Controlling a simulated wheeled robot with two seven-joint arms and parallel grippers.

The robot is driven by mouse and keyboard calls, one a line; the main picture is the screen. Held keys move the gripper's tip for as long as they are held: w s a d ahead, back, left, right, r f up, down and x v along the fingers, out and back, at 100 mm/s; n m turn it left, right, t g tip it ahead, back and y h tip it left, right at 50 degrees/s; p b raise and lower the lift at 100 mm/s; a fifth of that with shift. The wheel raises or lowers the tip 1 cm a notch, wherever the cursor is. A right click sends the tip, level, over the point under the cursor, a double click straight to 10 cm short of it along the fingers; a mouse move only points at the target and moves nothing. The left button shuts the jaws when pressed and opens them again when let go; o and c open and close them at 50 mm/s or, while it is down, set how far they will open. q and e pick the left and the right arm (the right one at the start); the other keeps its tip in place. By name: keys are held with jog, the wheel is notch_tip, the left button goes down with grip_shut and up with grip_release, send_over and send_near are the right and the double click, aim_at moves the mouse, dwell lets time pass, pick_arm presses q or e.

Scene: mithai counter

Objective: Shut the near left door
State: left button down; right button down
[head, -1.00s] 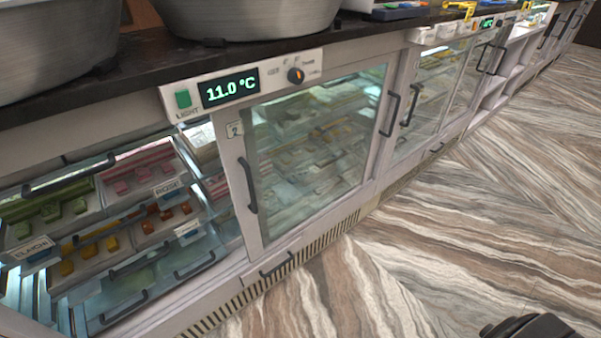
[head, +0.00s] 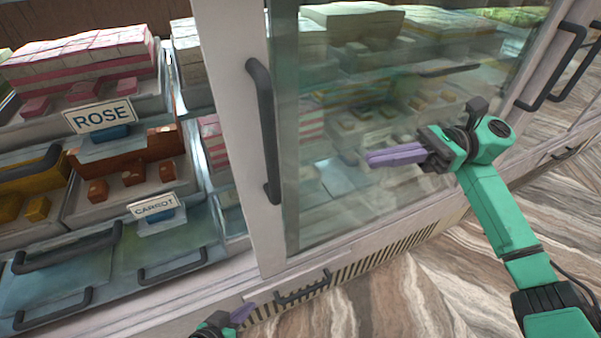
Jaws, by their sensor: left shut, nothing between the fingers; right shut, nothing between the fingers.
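A sliding glass door (head: 232,150) with a white frame and an upright dark handle (head: 263,130) stands in the middle of the head view. To its left the case is uncovered and its trays of sweets show directly. I cannot tell whether this panel is the near left door or one overlapping it. My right gripper (head: 385,156), with purple fingers, is shut and empty in front of the glass, to the right of the handle. My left gripper (head: 241,314) is shut and empty at the bottom edge, below the door, mostly cut off.
Sweet trays with ROSE (head: 103,117) and CARROT (head: 154,206) cards fill the uncovered side. Dark drawer handles (head: 302,288) and a vent grille (head: 400,248) lie low on the case. More upright handles (head: 552,65) stand at right. The marbled floor (head: 400,300) is clear.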

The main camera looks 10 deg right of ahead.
jog(key=s+a, duration=0.1)
jog(key=a, duration=0.2)
send_over(301, 173)
jog(key=s, duration=0.5)
jog(key=shift+s+a+r, duration=0.1)
jog(key=shift+a+r, duration=0.2)
jog(key=shift+a, duration=0.05)
